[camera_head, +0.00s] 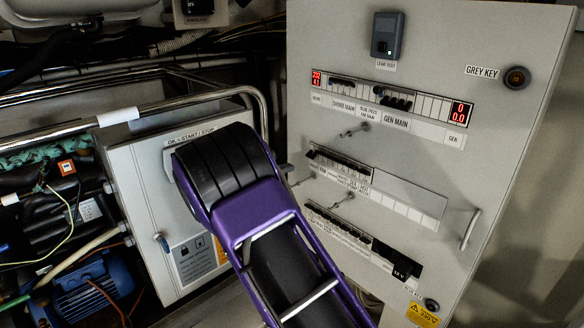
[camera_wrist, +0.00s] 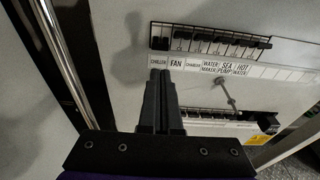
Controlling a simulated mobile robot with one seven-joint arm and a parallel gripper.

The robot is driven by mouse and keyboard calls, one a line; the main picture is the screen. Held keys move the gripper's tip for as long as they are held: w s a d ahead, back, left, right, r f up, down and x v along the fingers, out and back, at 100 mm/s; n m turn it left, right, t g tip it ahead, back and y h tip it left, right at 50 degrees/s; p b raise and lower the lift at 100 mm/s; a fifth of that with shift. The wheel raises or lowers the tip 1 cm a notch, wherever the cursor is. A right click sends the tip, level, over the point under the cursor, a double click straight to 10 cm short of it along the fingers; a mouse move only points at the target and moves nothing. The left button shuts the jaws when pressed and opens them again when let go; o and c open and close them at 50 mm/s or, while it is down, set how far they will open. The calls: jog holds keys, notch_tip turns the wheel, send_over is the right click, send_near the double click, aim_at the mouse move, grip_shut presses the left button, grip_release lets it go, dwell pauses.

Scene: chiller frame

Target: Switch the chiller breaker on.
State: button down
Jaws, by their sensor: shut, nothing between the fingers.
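My gripper (camera_wrist: 160,73) is shut and empty. In the head view this row (camera_head: 340,160) is the middle one, and my arm hides most of the gripper.
More breakers (camera_wrist: 215,43) stand close to the right in the same row. A lower breaker row (camera_wrist: 215,114) and a protruding metal key or toggle (camera_wrist: 226,92) lie below. A metal rail (camera_head: 190,98) and grey box (camera_head: 135,190) stand left of the panel (camera_head: 450,110).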

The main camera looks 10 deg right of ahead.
aim_at(315, 160)
jog(key=x, duration=0.8)
jog(key=shift+w+d+b, duration=0.15)
jog(key=shift+d+b, duration=0.05)
jog(key=shift+b, duration=0.1)
jog(key=shift+r, duration=0.1)
jog(key=shift+r+p, duration=0.1)
jog(key=shift+p, duration=0.35)
jog(key=shift+y, duration=0.3)
